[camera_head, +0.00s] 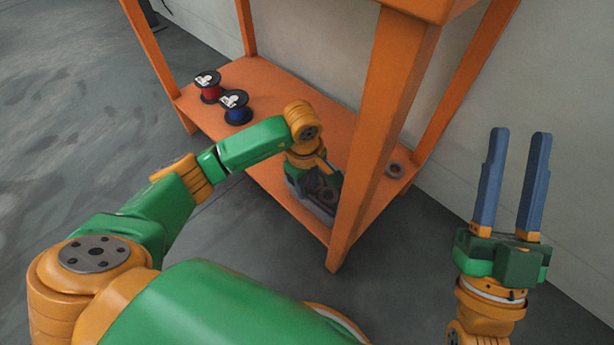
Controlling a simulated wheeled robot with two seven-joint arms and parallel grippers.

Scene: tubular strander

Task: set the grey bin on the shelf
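The grey bin (311,206) is at the front right part of the orange shelf (265,85), beside the front leg. It holds round grey parts, and the leg and my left gripper hide some of it. Whether it rests fully on the shelf is not clear. My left gripper (329,176) points down at the bin, with a finger at its upper right side. Its fingers are partly hidden, so its grip is unclear. My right gripper (517,135) is open and empty, fingers up, right of the rack and away from the bin.
A red spool (210,92) and a blue spool (238,115) stand on the shelf's left part. An orange upper board crosses the top. A pale wall stands behind. Grey floor is clear at left.

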